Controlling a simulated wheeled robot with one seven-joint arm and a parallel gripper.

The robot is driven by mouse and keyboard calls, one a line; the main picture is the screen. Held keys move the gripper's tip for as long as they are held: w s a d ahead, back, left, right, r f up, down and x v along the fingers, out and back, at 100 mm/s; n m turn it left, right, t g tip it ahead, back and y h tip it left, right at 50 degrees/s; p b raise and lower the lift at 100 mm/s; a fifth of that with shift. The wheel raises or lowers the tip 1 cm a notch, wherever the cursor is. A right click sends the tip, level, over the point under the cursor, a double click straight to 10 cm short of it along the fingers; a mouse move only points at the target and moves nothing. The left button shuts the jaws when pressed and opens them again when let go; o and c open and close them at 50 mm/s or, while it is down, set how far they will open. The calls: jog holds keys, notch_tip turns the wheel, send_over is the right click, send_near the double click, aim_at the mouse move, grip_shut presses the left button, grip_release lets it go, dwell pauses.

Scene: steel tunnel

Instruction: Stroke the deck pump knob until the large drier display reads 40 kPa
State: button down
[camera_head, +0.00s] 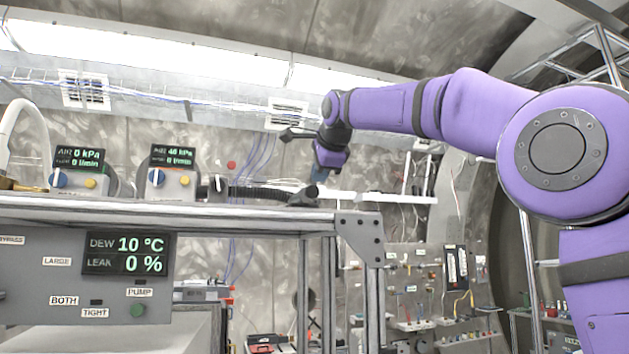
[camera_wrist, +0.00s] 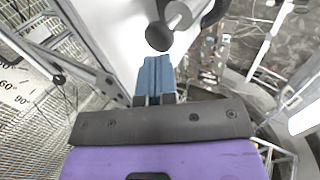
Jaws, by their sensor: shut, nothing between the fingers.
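Two small drier displays stand on the deck. The left one (camera_head: 79,160) reads 0 kPa and 0 l/min. The right one (camera_head: 173,156) reads about 40 kPa, its digits small and blurred, with 0 l/min below. Which of them is the large drier's is unclear. A dark round knob (camera_wrist: 159,37) on a metal shaft shows in the wrist view, beyond my fingertips and apart from them; it looks like the pump knob. My gripper (camera_head: 320,174) is shut and empty, right of the displays near the deck's right end. Its blue fingers also show in the wrist view (camera_wrist: 155,75).
A panel below the deck has a display (camera_head: 126,254) reading DEW 10 °C and LEAK 0 %, and a green button (camera_head: 137,311) under a PUMP label. A dark ribbed hose (camera_head: 255,192) lies along the deck. A tool board (camera_head: 425,285) stands behind.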

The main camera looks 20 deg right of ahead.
jog(key=v, duration=0.8)
jog(key=shift+a+f, duration=0.1)
jog(key=shift+f, duration=0.05)
dwell(1.8)
jog(key=s+d+f+n+g, duration=0.1)
jog(key=s+f+n+g, duration=0.1)
jog(key=s+f+n, duration=0.4)
jog(key=s+d+f+n+g, duration=0.2)
jog(key=s+f+n, duration=0.4)
jog(key=s+f, duration=0.9)
jog(key=s+d+f+n+g, duration=0.2)
jog(key=s+f+n, duration=0.4)
jog(key=f, duration=1.8)
jog(key=s, duration=0.4)
jog(key=shift+s+d, duration=0.25)
